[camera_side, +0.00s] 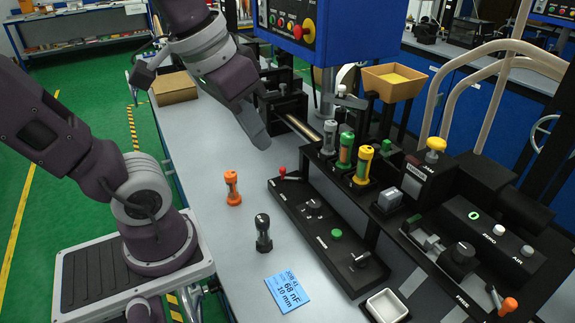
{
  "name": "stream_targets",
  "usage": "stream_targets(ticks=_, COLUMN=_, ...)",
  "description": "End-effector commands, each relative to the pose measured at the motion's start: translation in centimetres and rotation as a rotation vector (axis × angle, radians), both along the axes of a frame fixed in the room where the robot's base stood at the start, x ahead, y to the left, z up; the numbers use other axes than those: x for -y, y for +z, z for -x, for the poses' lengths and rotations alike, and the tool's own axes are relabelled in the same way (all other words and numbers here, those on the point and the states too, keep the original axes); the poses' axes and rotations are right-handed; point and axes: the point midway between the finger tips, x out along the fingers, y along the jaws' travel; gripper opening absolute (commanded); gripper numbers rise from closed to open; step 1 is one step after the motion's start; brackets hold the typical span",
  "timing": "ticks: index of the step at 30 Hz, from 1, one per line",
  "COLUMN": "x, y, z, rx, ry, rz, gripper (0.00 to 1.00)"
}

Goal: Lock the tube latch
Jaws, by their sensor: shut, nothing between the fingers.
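I cannot tell for sure which part is the tube latch. A lever with an orange knob (508,306) sits at the lower right, beside the printed word FREE. Three capped tubes stand in the black rack: a grey one (329,137), a green one (346,148) and a yellow one (363,165). An orange tube (232,188) and a black tube (263,232) stand upright on the grey table. My gripper (261,141) is shut and empty, pointing down above the table, left of the rack and apart from all tubes. Its fingertips show only partly.
A black control panel (325,228) with a red-knobbed lever and green button lies in front of the rack. A blue card (290,291) and a white tray (386,306) are near the front. A yellow knob (436,144) rises near a JAM label. The table's left side is mostly clear.

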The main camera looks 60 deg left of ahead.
Motion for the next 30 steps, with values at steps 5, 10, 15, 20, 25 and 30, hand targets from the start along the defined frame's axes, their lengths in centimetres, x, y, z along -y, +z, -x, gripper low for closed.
stream_targets(ticks=5, x=-5.0, y=1.9, z=-8.4, rx=-0.183, ry=0.257, rz=0.099, gripper=0.0)
stream_targets(ticks=10, x=-12.5, y=-0.2, z=-15.3, rx=-0.351, ry=0.501, rz=0.202, gripper=0.0)
stream_targets(ticks=15, x=-21.0, y=-5.7, z=-19.1, rx=-0.507, ry=0.722, rz=0.305, gripper=0.0)
stream_targets(ticks=20, x=-26.7, y=-10.9, z=-19.7, rx=-0.613, ry=0.857, rz=0.379, gripper=0.0)
stream_targets(ticks=25, x=-29.0, y=-13.6, z=-19.4, rx=-0.66, ry=0.916, rz=0.414, gripper=0.0)
stream_targets(ticks=30, x=-29.2, y=-13.9, z=-19.4, rx=-0.665, ry=0.921, rz=0.417, gripper=0.0)
